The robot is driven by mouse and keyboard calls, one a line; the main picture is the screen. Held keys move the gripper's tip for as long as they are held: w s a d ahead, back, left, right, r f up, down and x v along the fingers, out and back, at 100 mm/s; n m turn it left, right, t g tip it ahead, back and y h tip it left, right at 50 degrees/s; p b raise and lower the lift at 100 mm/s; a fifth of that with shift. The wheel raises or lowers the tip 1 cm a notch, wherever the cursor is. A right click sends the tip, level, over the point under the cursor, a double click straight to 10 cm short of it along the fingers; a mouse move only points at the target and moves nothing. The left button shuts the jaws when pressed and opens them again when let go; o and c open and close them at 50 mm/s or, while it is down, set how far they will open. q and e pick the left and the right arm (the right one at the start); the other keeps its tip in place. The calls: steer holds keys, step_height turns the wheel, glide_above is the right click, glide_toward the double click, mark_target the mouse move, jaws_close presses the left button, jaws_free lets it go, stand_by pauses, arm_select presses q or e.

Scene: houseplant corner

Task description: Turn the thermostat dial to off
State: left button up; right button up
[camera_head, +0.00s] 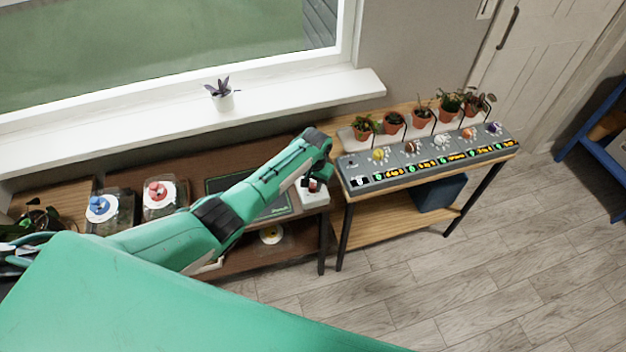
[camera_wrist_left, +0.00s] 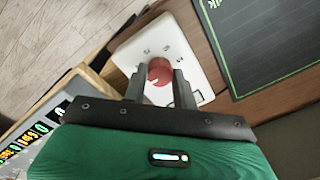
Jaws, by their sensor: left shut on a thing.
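The thermostat is a white box (camera_wrist_left: 197,55) with a red round dial (camera_wrist_left: 159,71) and small dark marks around it. It sits at the right end of the brown bench, and its white body shows in the head view (camera_head: 318,198). My left gripper (camera_wrist_left: 160,76) is shut on the red dial, one finger on each side of it. In the head view my left gripper (camera_head: 313,184) reaches down onto the thermostat. The marks are too small to read, so I cannot tell the setting. My right gripper is in neither view.
A dark green-edged mat (camera_head: 270,207) lies left of the thermostat. Right of it stands a grey control panel (camera_head: 430,160) with several lit displays and knobs, with potted plants (camera_head: 393,122) behind.

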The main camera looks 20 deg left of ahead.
mark_target(315, 186)
arm_select(q)
steer(key=shift+r+n+p, duration=0.1)
steer(key=shift+n+p, duration=0.2)
steer(key=shift+n, duration=0.5)
steer(key=shift+w, duration=0.1)
steer(key=o, duration=1)
steer(key=r, duration=0.4)
steer(key=r+b, duration=0.1)
steer(key=r, duration=0.8)
steer(key=shift+d+r+b, duration=0.3)
steer(key=shift+r, duration=0.1)
